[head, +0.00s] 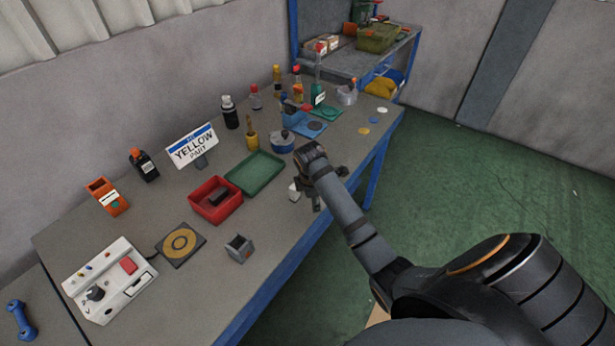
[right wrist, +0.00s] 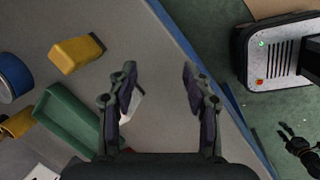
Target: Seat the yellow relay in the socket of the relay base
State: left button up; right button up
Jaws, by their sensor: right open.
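The yellow relay, a yellow block with a dark end (right wrist: 75,53), lies on the bench in the right wrist view, up and left of my right gripper. In the head view I cannot make it out; my right gripper (head: 305,192) seems to cover that spot. A small grey block with a dark recess on top (head: 239,247), probably the relay base, stands near the front edge. My right gripper (right wrist: 156,88) is open and empty over the bench, fingers apart. My left gripper (right wrist: 288,134) seems to show small at the right wrist view's right edge, its jaws unclear.
A small white piece (head: 293,192) lies below my right gripper. A control box (head: 110,280) is at the left; bottles line the back.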

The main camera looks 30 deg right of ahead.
jog(key=w+d+r+n+g, duration=0.1)
jog(key=w+d+r+n, duration=0.3)
jog(key=w+r+n, duration=0.55)
jog(key=shift+m, duration=0.75)
jog(key=f, duration=0.2)
jog(key=d+f+p, duration=0.1)
jog(key=f, duration=0.1)
jog(key=shift+w, duration=0.2)
jog(key=shift+d+f+p, duration=0.1)
jog(key=shift+f+p, duration=0.55)
jog(key=shift+f, duration=2)
pick_arm(q)
jog(key=shift+s+a+r, duration=0.15)
jog(key=shift+s+r, duration=0.05)
jog(key=shift+r, duration=0.9)
pick_arm(e)
jog(key=shift+s, duration=0.1)
grip_shut()
